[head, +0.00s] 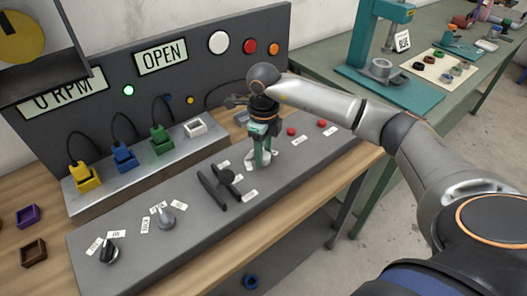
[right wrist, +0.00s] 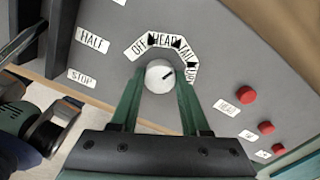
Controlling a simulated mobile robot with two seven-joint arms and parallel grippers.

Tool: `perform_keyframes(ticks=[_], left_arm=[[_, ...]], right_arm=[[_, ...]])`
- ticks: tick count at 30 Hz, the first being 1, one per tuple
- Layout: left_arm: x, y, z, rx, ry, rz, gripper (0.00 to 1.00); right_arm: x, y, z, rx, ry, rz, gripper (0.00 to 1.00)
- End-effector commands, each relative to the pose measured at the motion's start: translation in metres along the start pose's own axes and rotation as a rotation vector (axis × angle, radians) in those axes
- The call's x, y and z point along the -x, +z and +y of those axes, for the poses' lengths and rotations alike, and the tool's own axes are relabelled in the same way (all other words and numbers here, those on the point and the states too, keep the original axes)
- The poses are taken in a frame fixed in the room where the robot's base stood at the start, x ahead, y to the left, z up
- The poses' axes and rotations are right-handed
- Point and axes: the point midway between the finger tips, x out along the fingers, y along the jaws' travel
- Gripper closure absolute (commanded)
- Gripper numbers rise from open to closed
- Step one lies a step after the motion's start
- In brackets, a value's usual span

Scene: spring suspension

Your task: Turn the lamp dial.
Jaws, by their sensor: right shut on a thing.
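The lamp dial (right wrist: 160,76) is a pale round knob with a short dark mark on its top. Labels reading OFF, HEAD, TAIL and one like BOTH arc around its far side. The mark points right and slightly up, toward the last label. My right gripper (right wrist: 160,92) has one green finger on each side of the knob and is shut on it. In the head view my right gripper (head: 262,158) points straight down at the grey panel and hides the dial. My left gripper is not in view.
The sloped panel (head: 130,262) also carries a dark lever (head: 219,188) left of my gripper, two more knobs (head: 166,217) at far left, and red buttons (head: 291,131) to the right. Behind stand coloured plugs (head: 122,155) and an upright board reading OPEN.

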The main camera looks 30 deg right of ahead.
Motion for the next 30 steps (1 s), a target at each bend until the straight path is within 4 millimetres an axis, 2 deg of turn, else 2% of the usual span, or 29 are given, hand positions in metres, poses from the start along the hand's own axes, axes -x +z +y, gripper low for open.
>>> perform_keyframes(ticks=[17, 18, 26, 30], left_arm=[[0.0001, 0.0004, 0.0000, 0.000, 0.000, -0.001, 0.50], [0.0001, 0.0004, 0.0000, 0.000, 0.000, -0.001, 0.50], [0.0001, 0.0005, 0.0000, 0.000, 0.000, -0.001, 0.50], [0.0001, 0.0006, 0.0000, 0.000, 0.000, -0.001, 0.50]], right_arm=[[0.0011, 0.0003, -0.0006, -0.042, -0.001, -0.002, 1.00], [0.0011, 0.0003, -0.0006, -0.042, -0.001, -0.002, 0.53], [0.0006, 0.0002, -0.0004, -0.041, -0.001, -0.001, 0.24], [0.0004, 0.0001, -0.0003, -0.041, -0.001, -0.001, 0.24]])
